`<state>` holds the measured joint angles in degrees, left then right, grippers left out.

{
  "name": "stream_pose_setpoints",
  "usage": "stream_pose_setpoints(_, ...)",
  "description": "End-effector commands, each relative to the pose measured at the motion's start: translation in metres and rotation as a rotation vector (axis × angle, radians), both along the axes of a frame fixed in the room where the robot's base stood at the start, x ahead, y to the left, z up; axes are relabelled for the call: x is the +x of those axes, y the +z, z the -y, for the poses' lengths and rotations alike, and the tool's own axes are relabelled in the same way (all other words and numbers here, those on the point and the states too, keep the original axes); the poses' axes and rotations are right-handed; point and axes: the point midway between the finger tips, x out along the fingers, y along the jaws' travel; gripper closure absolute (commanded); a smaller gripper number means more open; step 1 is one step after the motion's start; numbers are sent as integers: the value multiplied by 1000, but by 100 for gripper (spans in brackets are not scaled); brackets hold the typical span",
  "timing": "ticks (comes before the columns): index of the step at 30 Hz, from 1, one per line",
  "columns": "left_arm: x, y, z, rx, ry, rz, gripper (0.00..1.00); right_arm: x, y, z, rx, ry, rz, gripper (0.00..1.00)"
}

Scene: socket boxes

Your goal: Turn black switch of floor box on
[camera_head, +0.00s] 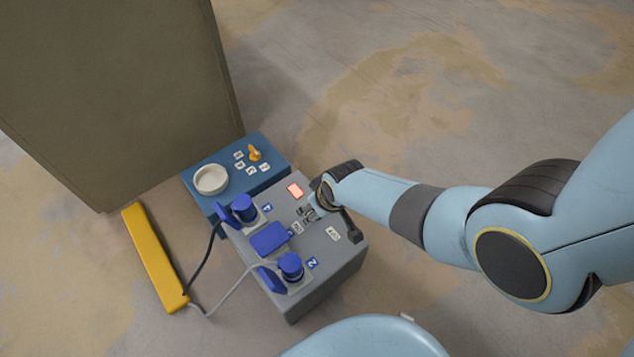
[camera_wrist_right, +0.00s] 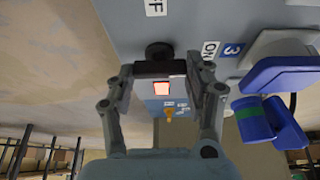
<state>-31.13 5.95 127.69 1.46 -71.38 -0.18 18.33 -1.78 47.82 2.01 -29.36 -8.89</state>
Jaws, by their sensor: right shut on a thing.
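The grey floor box (camera_head: 343,260) stands on the ground in the middle of the head view, with "ON" (camera_head: 297,228) and "OFF" (camera_head: 333,234) labels on top. My right gripper (camera_head: 324,205) is above the box top and shut on the switch's bar, which shows between the fingers in the right wrist view (camera_wrist_right: 167,69). The gripper hides part of the lever in the head view. A square orange-red light (camera_head: 295,190) glows on the box. My left gripper is not in view.
Blue plugs (camera_head: 290,265) with cables stand in sockets on the box's left side. A blue box (camera_head: 232,184) with a white round part and an orange knob is behind. A yellow bar (camera_head: 153,257) lies left, below a large brown panel (camera_head: 110,90). The floor at upper right is clear.

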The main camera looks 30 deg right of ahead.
Motion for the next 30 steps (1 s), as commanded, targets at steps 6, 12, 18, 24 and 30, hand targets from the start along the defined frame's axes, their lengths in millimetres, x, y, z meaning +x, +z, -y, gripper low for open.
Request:
stream_pose_setpoints(6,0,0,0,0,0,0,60,-1,0,0,1,-2,-1,46)
stream_pose_setpoints(12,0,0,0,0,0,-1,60,0,0,0,0,-1,-1,23)
stream_pose_setpoints(18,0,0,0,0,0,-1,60,0,0,0,1,0,0,23)
stream_pose_setpoints(24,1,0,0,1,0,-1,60,-3,4,0,1,0,0,23)
stream_pose_setpoints(30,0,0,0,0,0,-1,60,-11,25,1,0,0,2,23)
